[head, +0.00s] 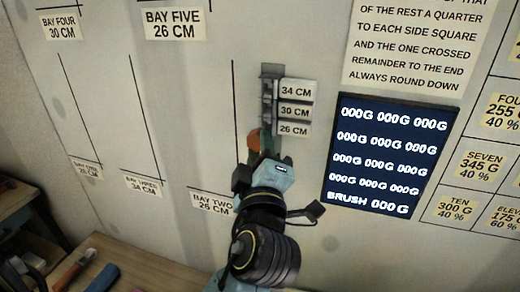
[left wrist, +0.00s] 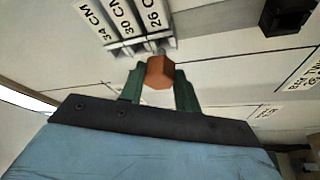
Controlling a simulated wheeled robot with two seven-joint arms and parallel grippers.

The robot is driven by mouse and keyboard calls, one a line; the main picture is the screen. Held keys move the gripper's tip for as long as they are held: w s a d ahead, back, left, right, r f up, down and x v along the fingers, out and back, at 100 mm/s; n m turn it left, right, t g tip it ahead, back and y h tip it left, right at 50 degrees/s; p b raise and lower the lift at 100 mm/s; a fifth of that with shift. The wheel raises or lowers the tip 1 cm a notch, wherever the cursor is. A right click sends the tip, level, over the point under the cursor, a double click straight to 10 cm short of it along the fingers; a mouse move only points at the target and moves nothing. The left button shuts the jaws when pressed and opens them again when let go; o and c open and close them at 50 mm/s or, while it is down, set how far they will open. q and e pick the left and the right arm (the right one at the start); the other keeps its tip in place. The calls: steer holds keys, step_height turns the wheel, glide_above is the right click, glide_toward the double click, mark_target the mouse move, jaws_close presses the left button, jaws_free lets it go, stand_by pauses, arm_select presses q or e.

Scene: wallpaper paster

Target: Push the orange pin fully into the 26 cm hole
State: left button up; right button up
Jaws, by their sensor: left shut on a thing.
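The orange pin (head: 254,138) shows at the lower end of the grey metal strip (head: 270,85) on the wall, level with the 26 CM label (head: 294,130). My left gripper (head: 263,148) is shut on it. In the left wrist view the orange pin (left wrist: 158,72) is between the two green fingers of my left gripper (left wrist: 159,82), below the 26 cm label (left wrist: 156,14). The far end of the pin and the 26 cm hole are hidden, so I cannot tell how deep the pin sits. My right gripper is not in view.
The 34 CM label (head: 296,91) and 30 CM label (head: 295,111) sit above, beside the strip. A dark screen (head: 388,156) is on the wall to the right. A wooden table (head: 95,262) with an orange-red thing and a blue thing stands at lower left.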

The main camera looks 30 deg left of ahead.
arm_select(q)
steer(key=shift+w+a+b, duration=0.25)
steer(key=shift+w+b, duration=0.1)
steer(key=shift+w, duration=0.65)
steer(key=shift+w+a+b, duration=0.25)
steer(key=shift+w+b, duration=0.1)
steer(key=shift+w, duration=0.6)
steer(key=o, duration=1.5)
steer(key=shift+c, duration=0.2)
steer(key=shift+s+d+f+b, duration=0.1)
steer(key=shift+s+d+b, duration=0.2)
steer(key=shift+s, duration=0.45)
steer(key=shift+s+d+r+b, duration=0.1)
steer(key=shift+s+b, duration=0.25)
steer(key=shift+s, duration=0.4)
steer(key=shift+s+d+f+b, duration=0.15)
steer(key=shift+s+b, duration=0.2)
steer(key=shift+s, duration=0.4)
steer(key=shift+s+d, duration=0.15)
steer(key=shift+s, duration=0.4)
steer(key=shift+s+d, duration=0.15)
steer(key=shift+s, duration=0.4)
